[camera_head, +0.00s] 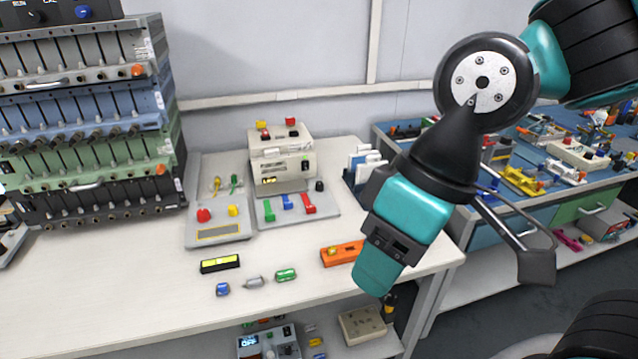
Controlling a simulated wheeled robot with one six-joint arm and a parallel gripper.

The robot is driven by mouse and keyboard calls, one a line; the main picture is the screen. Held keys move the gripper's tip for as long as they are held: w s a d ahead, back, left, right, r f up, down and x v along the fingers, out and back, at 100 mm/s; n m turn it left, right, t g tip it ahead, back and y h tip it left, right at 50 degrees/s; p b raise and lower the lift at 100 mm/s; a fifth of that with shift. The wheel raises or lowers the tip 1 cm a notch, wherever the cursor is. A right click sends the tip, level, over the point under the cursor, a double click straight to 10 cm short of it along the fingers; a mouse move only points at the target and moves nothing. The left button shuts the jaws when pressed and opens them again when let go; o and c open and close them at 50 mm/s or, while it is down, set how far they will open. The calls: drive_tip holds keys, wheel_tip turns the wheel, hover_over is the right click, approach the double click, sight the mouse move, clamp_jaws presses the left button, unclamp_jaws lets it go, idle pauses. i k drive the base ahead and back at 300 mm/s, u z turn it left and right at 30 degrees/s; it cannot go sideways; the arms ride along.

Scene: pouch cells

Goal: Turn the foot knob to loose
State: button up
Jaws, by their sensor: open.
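I cannot tell for sure which part is the foot knob. A small black knob (319,185) sits at the right of the grey plate (270,213) at the front of the beige machine (283,160). A dark part with some yellow (390,302) shows below the bench front, beside a table leg, partly behind my gripper. My gripper (378,272) hangs over the bench's front right, pointing down and left. It is open, with nothing visible in it. Its fingertips are hard to make out, and it hides part of the bench edge.
A bench (120,290) holds a tall rack (85,125), a grey panel (218,222), a black-yellow bar (220,263), small cylinders (285,274) and an orange block (341,253). A beige box (362,325) stands on the lower shelf. A cluttered blue bench (490,220) stands right. The bench's front left is clear.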

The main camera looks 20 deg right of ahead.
sight(319, 185)
drive_tip(key=k, duration=0.6)
drive_tip(key=z, duration=0.25)
drive_tip(key=i, duration=1.55)
drive_tip(key=u, duration=0.55)
